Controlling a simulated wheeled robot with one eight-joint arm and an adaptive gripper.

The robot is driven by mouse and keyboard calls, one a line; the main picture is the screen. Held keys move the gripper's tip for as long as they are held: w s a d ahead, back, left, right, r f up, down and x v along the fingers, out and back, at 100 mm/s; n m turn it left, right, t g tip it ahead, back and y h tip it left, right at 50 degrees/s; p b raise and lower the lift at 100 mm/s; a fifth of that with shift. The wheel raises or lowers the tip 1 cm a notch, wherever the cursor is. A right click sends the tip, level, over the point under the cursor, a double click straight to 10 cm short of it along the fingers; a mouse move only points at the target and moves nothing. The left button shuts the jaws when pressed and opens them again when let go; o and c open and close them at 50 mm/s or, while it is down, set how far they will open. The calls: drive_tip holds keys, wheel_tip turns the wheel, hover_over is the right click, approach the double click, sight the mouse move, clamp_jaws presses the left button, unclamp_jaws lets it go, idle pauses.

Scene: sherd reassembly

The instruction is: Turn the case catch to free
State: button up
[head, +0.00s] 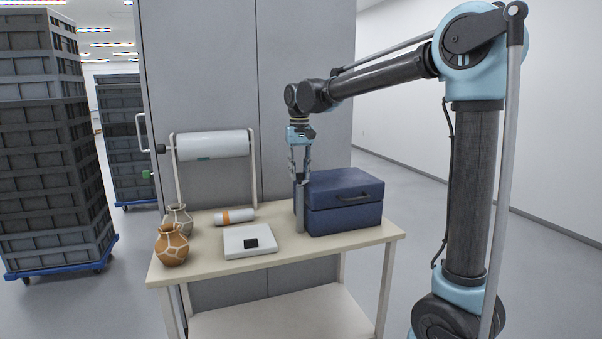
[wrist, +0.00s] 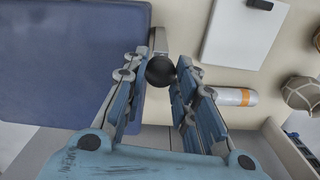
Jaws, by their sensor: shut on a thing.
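The blue case (head: 343,203) stands on the right part of the table, its lid down. It fills the upper left of the wrist view (wrist: 70,60). An upright grey post (head: 299,208) stands close by the case's left side. In the wrist view, a round black knob (wrist: 160,70) sits beside the case edge, apparently the catch's handle. My gripper (head: 299,177) points down at the post's top. Its fingers are shut on the knob, one on each side.
The table (head: 215,257) also holds a white board (head: 250,243) with a small black block (head: 251,243), an orange-banded white roll (head: 235,217) and two crackle-patterned pots (head: 172,245) (head: 179,217). A paper roll (head: 212,145) hangs behind. Stacked crates (head: 45,140) stand left.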

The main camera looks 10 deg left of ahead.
sight(301, 173)
drive_tip(key=n, duration=0.5)
drive_tip(key=shift+n, duration=0.3)
drive_tip(key=n, duration=0.4)
drive_tip(key=shift+d+n, duration=0.1)
drive_tip(key=shift+n, duration=0.2)
drive_tip(key=shift+w, duration=0.1)
drive_tip(key=o, duration=1.1)
wheel_tip(301, 173, up, 12)
